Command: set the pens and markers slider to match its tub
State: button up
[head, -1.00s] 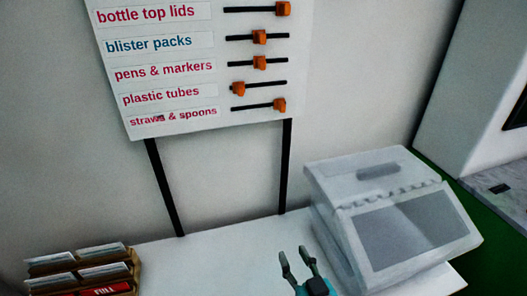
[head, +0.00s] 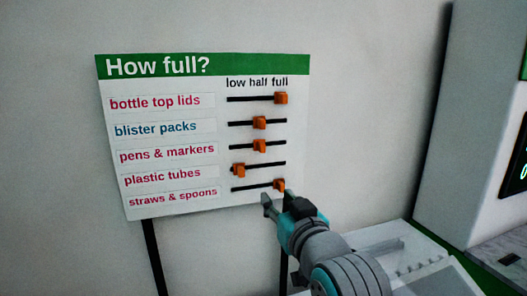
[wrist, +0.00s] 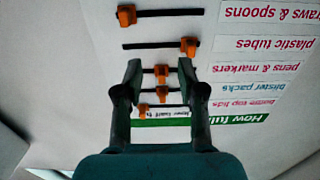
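My gripper (head: 278,200) is in front of the board's lower right, near the straws & spoons knob in the picture. In the upside-down wrist view my gripper (wrist: 160,66) is open, its two fingers apart. The pens & markers knob (wrist: 161,72) appears between them, the board still some distance beyond. Contact is not visible. No pens and markers tub is identifiable.
Neighbouring knobs are close: blister packs (head: 260,123) near the middle, plastic tubes (head: 239,170) at the low end, straws & spoons (head: 279,185) and bottle top lids (head: 281,98) at the full end. A pale box (head: 405,250) stands below right, partly behind my arm.

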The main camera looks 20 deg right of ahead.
send_near(263, 148)
jog(key=w, duration=0.9)
jog(key=shift+w+f, duration=0.2)
jog(key=shift+w, duration=0.2)
jog(key=shift+c, duration=0.2)
grip_shut()
